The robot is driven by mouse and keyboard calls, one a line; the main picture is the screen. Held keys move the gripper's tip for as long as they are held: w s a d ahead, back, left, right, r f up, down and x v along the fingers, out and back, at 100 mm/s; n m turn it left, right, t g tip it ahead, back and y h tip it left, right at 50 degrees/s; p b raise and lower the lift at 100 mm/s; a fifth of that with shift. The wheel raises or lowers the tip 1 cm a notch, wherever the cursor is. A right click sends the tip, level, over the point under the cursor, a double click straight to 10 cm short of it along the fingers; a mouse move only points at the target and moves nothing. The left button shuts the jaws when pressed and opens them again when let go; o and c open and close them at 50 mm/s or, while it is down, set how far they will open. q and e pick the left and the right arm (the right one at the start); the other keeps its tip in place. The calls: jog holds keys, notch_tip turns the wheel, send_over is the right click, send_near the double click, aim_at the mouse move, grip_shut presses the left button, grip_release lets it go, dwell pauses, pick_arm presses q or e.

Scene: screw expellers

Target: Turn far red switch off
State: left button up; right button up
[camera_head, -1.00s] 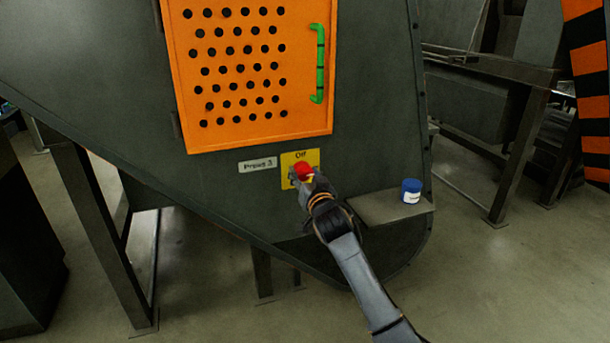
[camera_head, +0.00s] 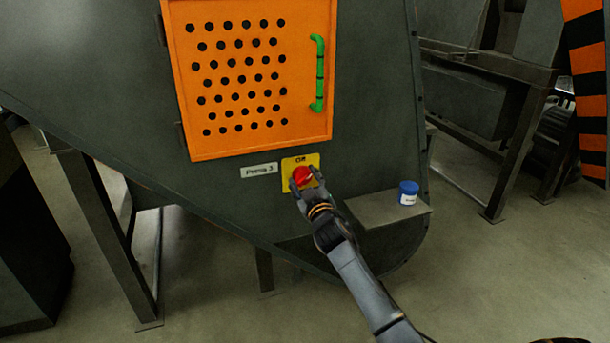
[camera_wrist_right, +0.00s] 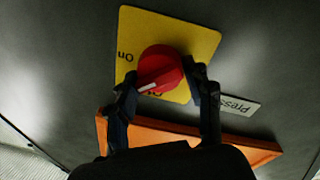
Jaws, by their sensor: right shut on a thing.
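The red switch (camera_head: 302,176) is a round rotary knob on a yellow plate (camera_head: 314,160) marked "Off" at its top, on the dark machine wall. In the right wrist view the red knob (camera_wrist_right: 160,66) sits between the two fingers, with a pale mark on its handle; "On" shows on the yellow plate (camera_wrist_right: 180,35). My right gripper (camera_head: 304,184) is shut on the knob from below and in front. It also shows in the right wrist view (camera_wrist_right: 160,88), a finger on each side of the knob. The fingers hide part of the plate. My left gripper is out of view.
A "Press 3" label (camera_head: 259,171) is left of the plate. An orange perforated door (camera_head: 250,145) with a green handle (camera_head: 319,75) is above. A small shelf (camera_head: 390,211) holding a blue jar (camera_head: 408,192) juts out at the right. Machine legs stand below left.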

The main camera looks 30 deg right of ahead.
jog(key=n+p, duration=0.1)
jog(key=n, duration=0.3)
jog(key=shift+a, duration=0.15)
jog(key=shift+f+n+y, duration=0.15)
jog(key=shift+n+y, duration=0.15)
jog(key=shift+n, duration=0.7)
jog(key=n, duration=0.3)
jog(key=shift+f+t+y+p, duration=0.1)
jog(key=shift+t+y+p, duration=0.2)
jog(key=shift+t+p, duration=0.1)
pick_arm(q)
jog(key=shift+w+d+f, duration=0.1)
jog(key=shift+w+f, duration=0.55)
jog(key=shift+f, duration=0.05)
pick_arm(e)
jog(key=shift+f+n, duration=0.1)
jog(key=shift+n, duration=0.6)
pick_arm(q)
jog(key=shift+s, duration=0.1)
pick_arm(e)
jog(key=o, duration=1)
jog(key=shift+o, duration=0.6)
jog(key=shift+w, duration=0.1)
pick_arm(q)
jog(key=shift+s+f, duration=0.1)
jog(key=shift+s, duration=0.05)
